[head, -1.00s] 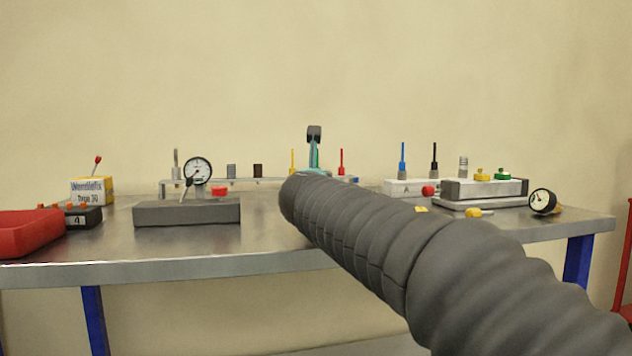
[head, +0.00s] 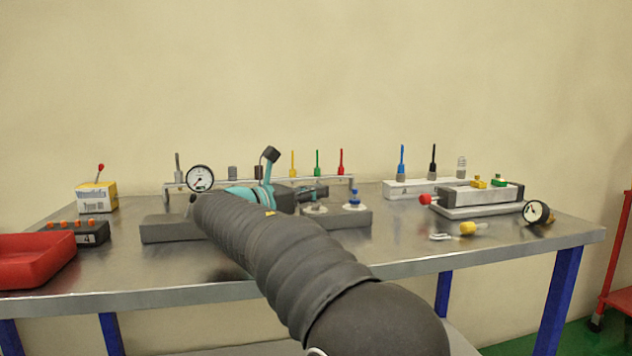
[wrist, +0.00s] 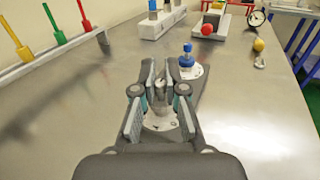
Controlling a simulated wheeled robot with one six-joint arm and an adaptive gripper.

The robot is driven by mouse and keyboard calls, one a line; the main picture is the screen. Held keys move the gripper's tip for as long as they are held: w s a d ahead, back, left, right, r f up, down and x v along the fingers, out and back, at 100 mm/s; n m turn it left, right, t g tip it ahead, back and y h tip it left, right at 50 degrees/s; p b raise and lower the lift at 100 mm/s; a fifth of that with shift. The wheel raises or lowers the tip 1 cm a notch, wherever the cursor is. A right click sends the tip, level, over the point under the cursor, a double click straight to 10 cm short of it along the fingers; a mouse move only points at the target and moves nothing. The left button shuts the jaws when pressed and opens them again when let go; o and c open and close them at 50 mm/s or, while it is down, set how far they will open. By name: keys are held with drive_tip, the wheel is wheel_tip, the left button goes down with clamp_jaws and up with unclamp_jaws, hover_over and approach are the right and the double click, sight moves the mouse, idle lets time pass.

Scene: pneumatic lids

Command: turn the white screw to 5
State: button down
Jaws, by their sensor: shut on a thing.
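The white screw (wrist: 160,87) stands on a pale round dial (wrist: 164,124) on a grey block. My gripper (wrist: 161,72) is shut on it, with a finger on either side. The dial's numbers and the screw's pointing are too small or hidden to read. In the head view my gripper (head: 316,193) reaches from the left over the grey block (head: 338,219), just above the pale dial (head: 315,209). The blue screw (head: 354,198) stands on the same block to the right; it also shows beyond the fingers in the wrist view (wrist: 187,57).
A rack (head: 327,180) with yellow, green and red drivers stands behind. A white block (head: 390,188) with blue and black drivers is at the back right. A red tray (head: 35,260) is at the left and a gauge (head: 537,212) at the right.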

drive_tip(key=shift+m+g+h, duration=0.6)
drive_tip(key=shift+g, duration=0.1)
drive_tip(key=c, duration=1.2)
unclamp_jaws()
drive_tip(key=v, duration=1.2)
drive_tip(key=shift+w, duration=0.1)
